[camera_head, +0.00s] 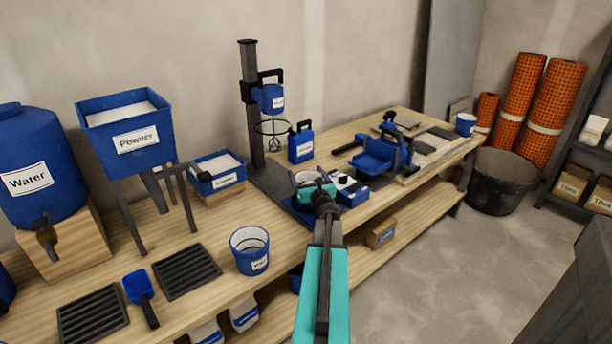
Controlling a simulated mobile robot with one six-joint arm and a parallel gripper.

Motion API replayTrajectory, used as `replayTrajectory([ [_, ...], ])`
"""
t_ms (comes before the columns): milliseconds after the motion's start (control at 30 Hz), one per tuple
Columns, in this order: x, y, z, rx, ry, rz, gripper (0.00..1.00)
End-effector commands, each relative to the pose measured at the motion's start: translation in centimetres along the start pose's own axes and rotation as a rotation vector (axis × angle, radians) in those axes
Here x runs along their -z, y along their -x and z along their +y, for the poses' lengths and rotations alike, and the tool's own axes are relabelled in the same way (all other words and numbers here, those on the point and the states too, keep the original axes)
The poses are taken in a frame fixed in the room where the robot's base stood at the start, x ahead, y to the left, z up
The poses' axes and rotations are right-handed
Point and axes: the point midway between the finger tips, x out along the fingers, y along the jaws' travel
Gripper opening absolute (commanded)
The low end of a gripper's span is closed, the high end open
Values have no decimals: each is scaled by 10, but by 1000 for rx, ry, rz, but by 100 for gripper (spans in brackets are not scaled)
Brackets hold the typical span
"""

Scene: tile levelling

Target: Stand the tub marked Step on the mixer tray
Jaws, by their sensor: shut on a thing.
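My gripper (316,190) is shut on a small open tub (303,177) with a pale rim, in front of the mixer stand. The gripper hides much of this tub, and I cannot read a label on it. The blue mixer tray (293,205) lies at the foot of the stand, just below the held tub. I cannot tell whether the tub touches it. The mixer (270,98) hangs on a dark column (250,120), with its whisk and guard ring behind and left of the tub.
A blue tub (250,262) stands at the bench's front edge, its label unclear. A blue box (350,191) is right of my gripper. A blue jug (300,145) stands behind. The Powder hopper (130,135), Water barrel (38,165) and black grates (187,272) are left.

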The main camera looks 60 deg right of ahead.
Motion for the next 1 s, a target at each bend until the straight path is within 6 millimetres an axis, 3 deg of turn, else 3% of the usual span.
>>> replayTrajectory([
  [67, 0, 0, 0, -1, -1, -3, 18],
  [100, 1, 0, 0, 0, 0, 0, 83],
  [200, 1, 0, 0, 0, 0, 0, 99],
  [700, -2, 0, 1, -1, 0, 0, 99],
  [1000, -1, 25, 2, 0, -1, 0, 99],
])
